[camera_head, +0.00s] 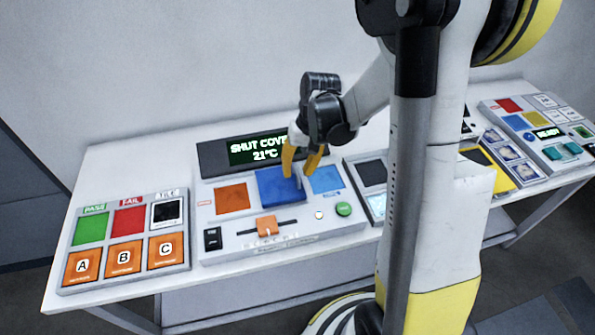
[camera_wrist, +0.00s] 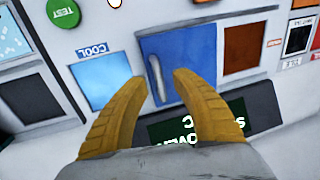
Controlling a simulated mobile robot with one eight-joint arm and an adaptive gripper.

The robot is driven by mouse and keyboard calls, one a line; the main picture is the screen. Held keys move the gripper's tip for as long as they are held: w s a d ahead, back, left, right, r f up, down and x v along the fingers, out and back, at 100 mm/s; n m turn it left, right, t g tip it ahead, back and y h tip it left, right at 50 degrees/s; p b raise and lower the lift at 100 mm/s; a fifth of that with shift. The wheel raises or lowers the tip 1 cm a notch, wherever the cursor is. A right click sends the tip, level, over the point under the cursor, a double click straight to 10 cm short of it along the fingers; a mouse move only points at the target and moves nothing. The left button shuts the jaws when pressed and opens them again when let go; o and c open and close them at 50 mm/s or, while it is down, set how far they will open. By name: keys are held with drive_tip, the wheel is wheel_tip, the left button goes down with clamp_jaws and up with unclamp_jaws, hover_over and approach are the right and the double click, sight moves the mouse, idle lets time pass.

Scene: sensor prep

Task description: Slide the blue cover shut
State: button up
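The blue cover (camera_head: 272,187) is a flat panel on the middle console, between an orange-brown square and a light blue square. It also shows in the wrist view (camera_wrist: 193,62), with an upright grey handle (camera_wrist: 155,78) near its edge on the light blue side. My gripper (camera_head: 299,174) is over the cover, pointing down. In the wrist view its two yellow fingers (camera_wrist: 162,81) are apart, with the handle between or just beyond their tips. I cannot tell whether a finger touches the handle. In the head view the fingers partly hide the handle.
The console display (camera_head: 258,150) behind the cover reads "SHUT COV…" and "21°C". An orange slider (camera_head: 267,226) and a green button (camera_head: 343,209) are in front. A button panel (camera_head: 124,250) stands left; more devices stand right, partly behind my arm. A wall is behind the table.

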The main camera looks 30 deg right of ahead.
clamp_jaws()
idle(0.3)
drive_tip(key=w+a, duration=0.1)
drive_tip(key=a, duration=0.3)
drive_tip(key=w+a, duration=0.1)
drive_tip(key=a, duration=0.4)
drive_tip(key=w+a, duration=0.1)
drive_tip(key=a, duration=0.4)
drive_tip(key=shift+w, duration=0.1)
drive_tip(key=c, duration=0.6)
unclamp_jaws()
drive_tip(key=shift+c, duration=0.2)
drive_tip(key=o, duration=0.6)
drive_tip(key=shift+w+a, duration=0.1)
drive_tip(key=shift+a, duration=0.05)
drive_tip(key=shift+o, duration=0.2)
